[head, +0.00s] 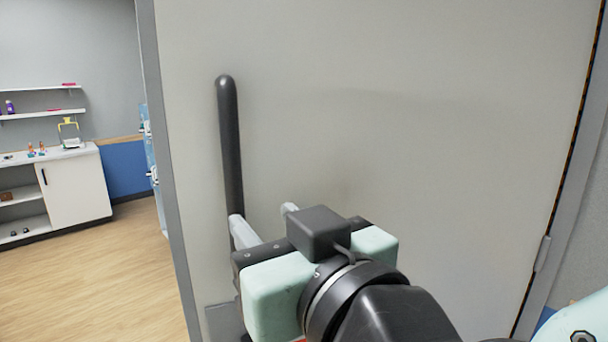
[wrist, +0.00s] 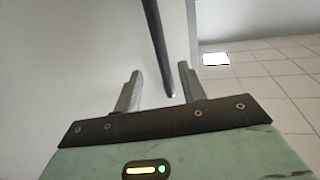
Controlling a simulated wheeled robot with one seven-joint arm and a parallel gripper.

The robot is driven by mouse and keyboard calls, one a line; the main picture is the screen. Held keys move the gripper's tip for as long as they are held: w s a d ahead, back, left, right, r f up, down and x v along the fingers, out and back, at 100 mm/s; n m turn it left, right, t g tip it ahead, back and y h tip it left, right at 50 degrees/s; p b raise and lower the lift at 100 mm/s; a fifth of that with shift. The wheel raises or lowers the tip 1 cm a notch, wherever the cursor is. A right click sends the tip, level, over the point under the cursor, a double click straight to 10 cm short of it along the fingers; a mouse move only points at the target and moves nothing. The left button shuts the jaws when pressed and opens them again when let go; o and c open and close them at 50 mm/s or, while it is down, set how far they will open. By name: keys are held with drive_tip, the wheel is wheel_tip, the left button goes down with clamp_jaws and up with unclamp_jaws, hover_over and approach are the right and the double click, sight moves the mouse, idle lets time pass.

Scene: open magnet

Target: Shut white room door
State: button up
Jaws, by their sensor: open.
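The white room door (head: 400,130) fills most of the head view, with a hinge (head: 541,253) at its right edge. The room beyond shows past its left edge, so it stands open. A long dark upright bar handle (head: 230,140) is near that left edge; its lower part is hidden behind my gripper. My gripper (head: 263,214) is open in front of the door, beside the handle's lower part. In the wrist view, the handle (wrist: 157,40) appears between the two fingers of my gripper (wrist: 160,72). I cannot tell whether they touch it.
Past the door's left edge are wooden floor (head: 90,255), a white cabinet (head: 75,190) and wall shelves (head: 40,115) with small items. A pale tiled surface with a bright panel (wrist: 215,59) shows at right in the wrist view.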

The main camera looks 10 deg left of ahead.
sight(237, 191)
drive_tip(key=p+x, duration=0.4)
drive_tip(key=x, duration=0.8)
drive_tip(key=shift+c, duration=0.3)
clamp_jaws()
